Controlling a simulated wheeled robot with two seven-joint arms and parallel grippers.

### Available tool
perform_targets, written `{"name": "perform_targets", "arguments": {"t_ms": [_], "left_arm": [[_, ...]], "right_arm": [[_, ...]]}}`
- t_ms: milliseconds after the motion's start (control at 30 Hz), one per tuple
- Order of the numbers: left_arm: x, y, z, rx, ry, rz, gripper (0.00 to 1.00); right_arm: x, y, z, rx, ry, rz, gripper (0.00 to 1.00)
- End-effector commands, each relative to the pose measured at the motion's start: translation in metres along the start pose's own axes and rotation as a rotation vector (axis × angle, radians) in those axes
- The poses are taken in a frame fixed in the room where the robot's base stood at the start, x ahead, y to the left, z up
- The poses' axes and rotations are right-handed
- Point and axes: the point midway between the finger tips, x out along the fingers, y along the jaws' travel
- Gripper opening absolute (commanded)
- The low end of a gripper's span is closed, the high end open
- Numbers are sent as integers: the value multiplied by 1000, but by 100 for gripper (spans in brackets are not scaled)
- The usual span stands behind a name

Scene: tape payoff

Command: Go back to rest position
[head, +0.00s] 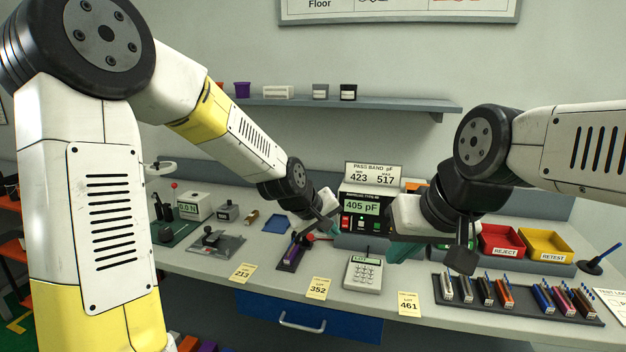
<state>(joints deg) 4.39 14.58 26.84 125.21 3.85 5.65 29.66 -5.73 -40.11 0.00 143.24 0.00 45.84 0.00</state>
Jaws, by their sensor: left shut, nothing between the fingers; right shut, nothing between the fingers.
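My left gripper (327,222) hangs over the middle of the workbench (225,262), in front of the meter (362,207) that reads 405 pF. Its dark fingers are shut and hold nothing. My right gripper (463,254) is over the right half of the bench, left of the red REJECT bin (502,242) and behind the rack (438,290) of small parts. It is shut and empty. The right wrist hides part of the area right of the meter.
A calculator-like keypad (363,273) and a dark holder with a purple part (291,252) lie below the grippers. Yellow lot cards (318,288) line the front edge. A yellow RETEST bin (549,246) stands at right. A wall shelf (400,104) runs behind the arms.

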Motion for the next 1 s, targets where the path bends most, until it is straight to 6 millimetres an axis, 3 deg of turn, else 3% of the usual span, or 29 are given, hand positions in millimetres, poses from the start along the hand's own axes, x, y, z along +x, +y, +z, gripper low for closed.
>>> {"name": "perform_targets", "arguments": {"t_ms": [33, 267, 500, 700, 1000], "left_arm": [[-26, -8, -3, 53, 19, -34, 0], [-134, -52, 8, 236, 44, -181, 0], [-232, -100, 48, 349, 36, -262, 0], [-274, -126, 82, 398, 16, -269, 0], [-284, -134, 95, 413, 3, -266, 0]], "right_arm": [[0, 0, 0, 0, 0, 0, 0], [0, 0, 0, 0, 0, 0, 0], [0, 0, 0, 0, 0, 0, 0], [0, 0, 0, 0, 0, 0, 0], [0, 0, 0, 0, 0, 0, 0]]}}
